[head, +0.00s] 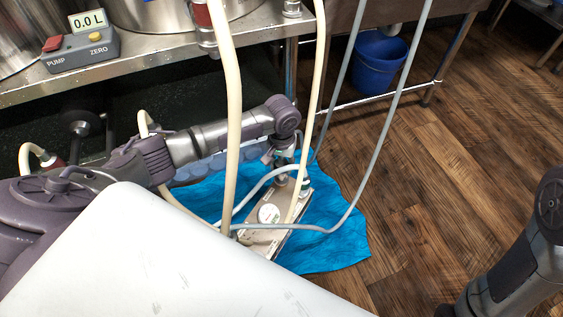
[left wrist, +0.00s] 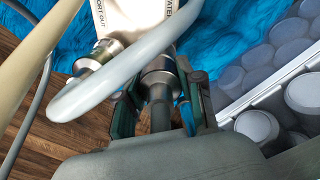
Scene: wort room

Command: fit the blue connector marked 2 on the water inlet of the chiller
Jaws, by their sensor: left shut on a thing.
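The chiller (head: 262,222) is a pale metal plate block with a round white label, lying on a blue cloth. Its end, with partly readable "WATER" and "ORT OUT" lettering, shows in the left wrist view (left wrist: 137,18). My left gripper (head: 281,158) is at the far end of the chiller. In the left wrist view its dark fingers (left wrist: 160,92) are shut around a connector (left wrist: 158,64) with a metal collar and dark grey tail. The connector lines up with the chiller's end beside "WATER"; I cannot tell whether it is seated. Its mark and any blue colour are hidden. My right gripper is out of frame.
A second metal fitting (left wrist: 101,55) sits left of the connector, and a thick grey hose (left wrist: 115,82) loops close past it. Cream hoses (head: 228,90) hang in front. A tray of capped jars (left wrist: 255,126) lies to the right. A blue bucket (head: 378,62) stands under the bench.

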